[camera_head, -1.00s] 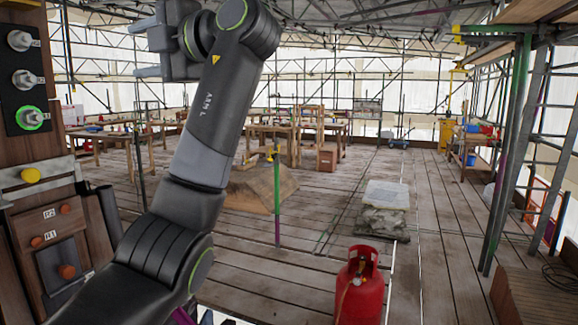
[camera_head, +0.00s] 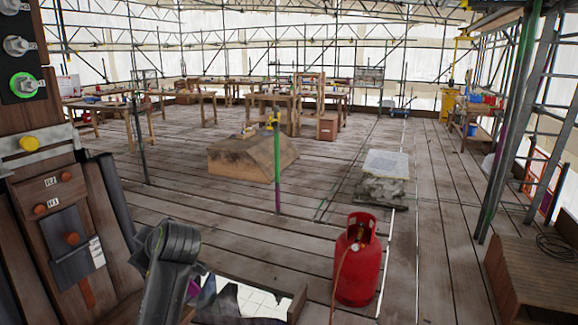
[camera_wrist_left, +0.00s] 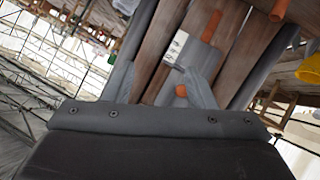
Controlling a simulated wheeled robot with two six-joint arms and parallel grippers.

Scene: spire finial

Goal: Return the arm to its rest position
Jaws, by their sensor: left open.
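A dark grey part of my left arm (camera_head: 165,262) shows low in the head view, just right of the wooden panel. It is small in the picture and folded low. I cannot make out gripper fingers on it. My right arm and gripper are not in view.
A wooden panel (camera_head: 40,170) with knobs and labels stands close at the left. A red gas cylinder (camera_head: 362,270) stands on the plank floor. A green post (camera_head: 277,170), a sandy block (camera_head: 235,160) and a stone block (camera_head: 384,172) stand beyond. Scaffolding lines the right.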

